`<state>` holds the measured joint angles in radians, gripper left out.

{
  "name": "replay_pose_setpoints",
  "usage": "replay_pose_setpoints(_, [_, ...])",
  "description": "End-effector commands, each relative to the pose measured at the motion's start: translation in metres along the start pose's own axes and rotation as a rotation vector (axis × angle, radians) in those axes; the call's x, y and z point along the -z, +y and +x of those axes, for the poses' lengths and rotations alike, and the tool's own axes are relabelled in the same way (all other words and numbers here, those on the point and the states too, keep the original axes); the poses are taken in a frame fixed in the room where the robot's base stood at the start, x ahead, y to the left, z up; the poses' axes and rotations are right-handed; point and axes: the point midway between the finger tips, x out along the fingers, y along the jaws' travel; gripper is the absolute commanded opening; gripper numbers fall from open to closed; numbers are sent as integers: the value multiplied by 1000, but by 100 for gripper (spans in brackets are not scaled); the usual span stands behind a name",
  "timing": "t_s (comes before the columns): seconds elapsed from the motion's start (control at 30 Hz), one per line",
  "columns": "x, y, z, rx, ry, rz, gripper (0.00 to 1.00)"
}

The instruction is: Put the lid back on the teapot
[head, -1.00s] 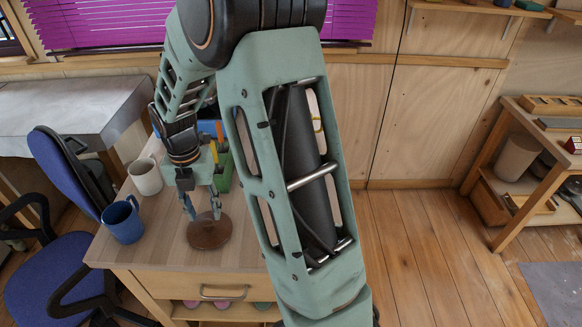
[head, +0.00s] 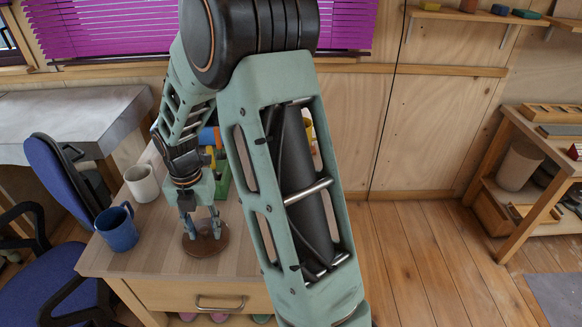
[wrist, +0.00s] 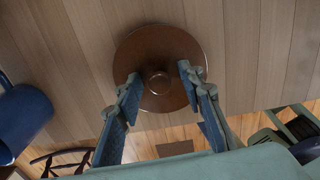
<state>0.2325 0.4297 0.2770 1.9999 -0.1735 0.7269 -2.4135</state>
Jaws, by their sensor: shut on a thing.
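The lid (head: 204,250) is a flat, round, dark brown disc lying on the wooden desk top near its front edge. In the wrist view the lid (wrist: 155,48) shows from above with a small round knob at its middle. My gripper (head: 203,236) points down over the lid, and in the wrist view my gripper (wrist: 158,80) has one finger on each side of the knob. It is shut on the lid, though the contact itself is hard to see. I see no teapot in these frames.
A blue mug (head: 117,228) and a white mug (head: 141,183) stand left of the lid on the desk (head: 150,262). A green holder (head: 222,175) with colored items is behind. A blue chair (head: 60,195) stands at the left. My arm hides the desk's right side.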

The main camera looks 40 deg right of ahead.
Motion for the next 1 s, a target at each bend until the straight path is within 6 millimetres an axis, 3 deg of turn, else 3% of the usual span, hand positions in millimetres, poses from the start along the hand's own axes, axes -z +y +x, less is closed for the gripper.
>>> replay_pose_setpoints(0.1, [5,-3,8,8,15,0,21])
replay_pose_setpoints(0.33, [6,-3,1,8,16,0,20])
replay_pose_setpoints(0.37, [6,-3,-1,8,16,0,15])
replay_pose_setpoints(0.4, [6,-3,-4,8,16,0,3])
replay_pose_setpoints(0.43, [6,-3,-7,8,16,0,0])
replay_pose_setpoints(1.0, [2,-1,-57,3,7,0,0])
